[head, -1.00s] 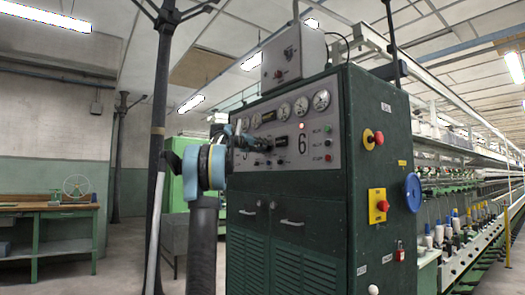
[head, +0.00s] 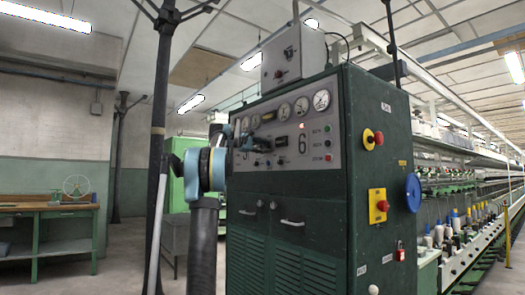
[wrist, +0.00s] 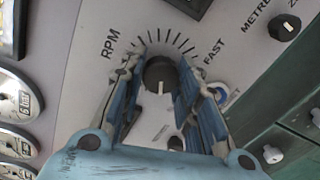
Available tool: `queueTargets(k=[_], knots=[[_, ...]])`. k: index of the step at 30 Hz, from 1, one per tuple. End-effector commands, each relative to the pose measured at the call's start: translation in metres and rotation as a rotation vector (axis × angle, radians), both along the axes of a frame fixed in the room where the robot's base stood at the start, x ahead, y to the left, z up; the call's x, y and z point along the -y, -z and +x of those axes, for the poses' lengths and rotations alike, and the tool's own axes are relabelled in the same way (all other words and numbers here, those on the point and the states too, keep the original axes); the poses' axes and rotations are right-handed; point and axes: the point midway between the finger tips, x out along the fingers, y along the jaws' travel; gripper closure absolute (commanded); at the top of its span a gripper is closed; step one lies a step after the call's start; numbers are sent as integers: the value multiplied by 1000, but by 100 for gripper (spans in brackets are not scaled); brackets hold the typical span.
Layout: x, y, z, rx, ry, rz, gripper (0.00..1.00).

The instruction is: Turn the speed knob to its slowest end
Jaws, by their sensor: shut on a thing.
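The speed knob (wrist: 160,72) is a dark round knob with a white pointer line, in the upper middle of the wrist view. A fan of tick marks surrounds its upper side, with "RPM" at the left and "FAST" at the right. The pointer line points down in the picture, toward my gripper's palm. My gripper (wrist: 160,82) is shut on the knob, one blue finger on each side. In the head view my gripper (head: 262,144) is at the grey panel (head: 335,113) of the green cabinet; the knob is not clear there.
Another black knob (wrist: 284,27) marked "METRE" and "ZERO" is at the upper right of the wrist view. Round gauges (wrist: 14,98) line the left. The cabinet side carries a red stop button (head: 382,205) and a blue handwheel (head: 413,193). A dark column (head: 158,130) stands near my arm.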

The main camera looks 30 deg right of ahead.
Motion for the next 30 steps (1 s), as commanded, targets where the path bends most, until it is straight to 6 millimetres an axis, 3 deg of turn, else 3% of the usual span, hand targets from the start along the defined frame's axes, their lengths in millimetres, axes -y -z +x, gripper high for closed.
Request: queueTargets(k=[15,30], knots=[[-1,2,4,-316,-7,-24,94],[-1,3,3,-368,-5,-27,94]])
